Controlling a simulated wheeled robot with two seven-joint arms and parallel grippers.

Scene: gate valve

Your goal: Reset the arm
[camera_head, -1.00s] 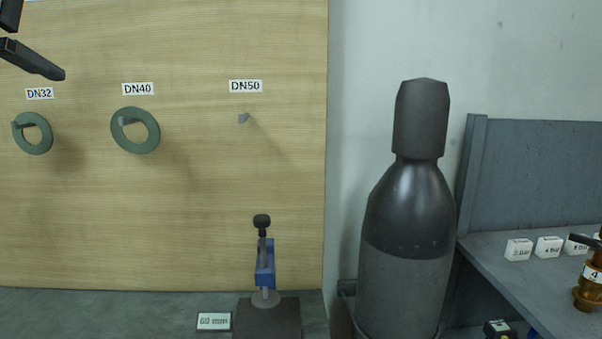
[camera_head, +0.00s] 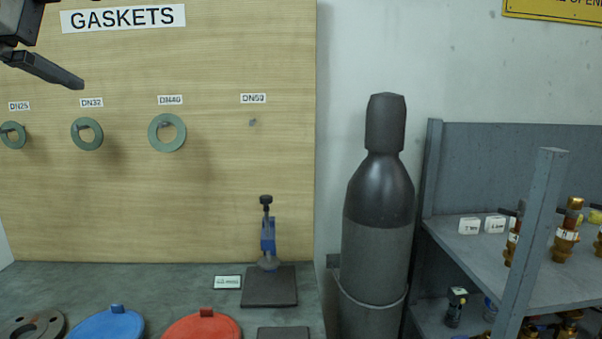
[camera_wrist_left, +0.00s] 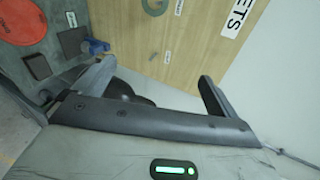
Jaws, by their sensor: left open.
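My left gripper (camera_head: 50,70) shows at the top left of the head view, with one dark finger pointing right, above the DN32 label and in front of the gasket board (camera_head: 215,200). The left wrist view shows its two fingers (camera_wrist_left: 158,72) spread wide, with nothing held between them. Green gaskets hang on the DN25 peg (camera_head: 13,135), the DN32 peg (camera_head: 87,134) and the DN40 peg (camera_head: 167,132). The DN50 peg (camera_head: 252,122) is bare. My right gripper is in neither view.
A blue clamp stand (camera_head: 268,240), a blue disc (camera_head: 106,325), a red disc (camera_head: 203,328) and a dark flange (camera_head: 35,326) are on the bench. A tall grey cylinder (camera_head: 375,215) stands right of it. A shelf (camera_head: 500,250) holds brass valves at the far right.

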